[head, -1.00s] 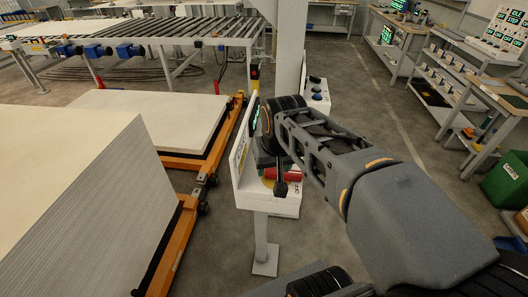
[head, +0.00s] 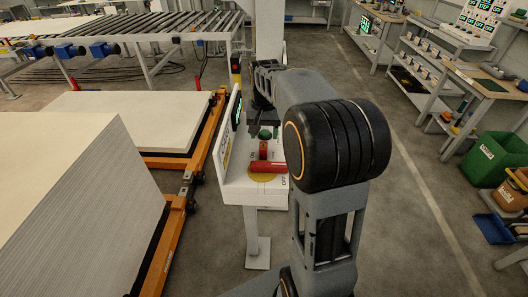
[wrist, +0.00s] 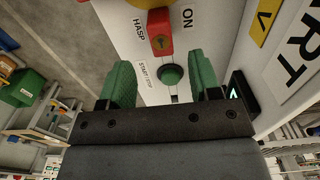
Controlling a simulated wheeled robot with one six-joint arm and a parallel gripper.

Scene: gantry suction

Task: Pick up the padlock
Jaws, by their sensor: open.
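A small red block, which looks like the padlock (wrist: 159,33), is on the white control box between the words HASP and ON. It has a brassy mark on its near end. In the head view it is the small red shape (head: 263,149) just behind the red switch handle. My gripper (wrist: 164,72) is open, with green-padded fingers on either side of a green button and nothing between them. The padlock lies beyond the fingertips at the top of the wrist view, apart from them. In the head view my gripper (head: 262,122) is partly hidden by my arm.
The white control box (head: 235,192) stands on a post, with a raised panel along its left side. The red switch handle (head: 269,167) lies across a yellow disc. An orange pallet lift (head: 180,205) and board stack (head: 90,200) are left. Open floor lies right.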

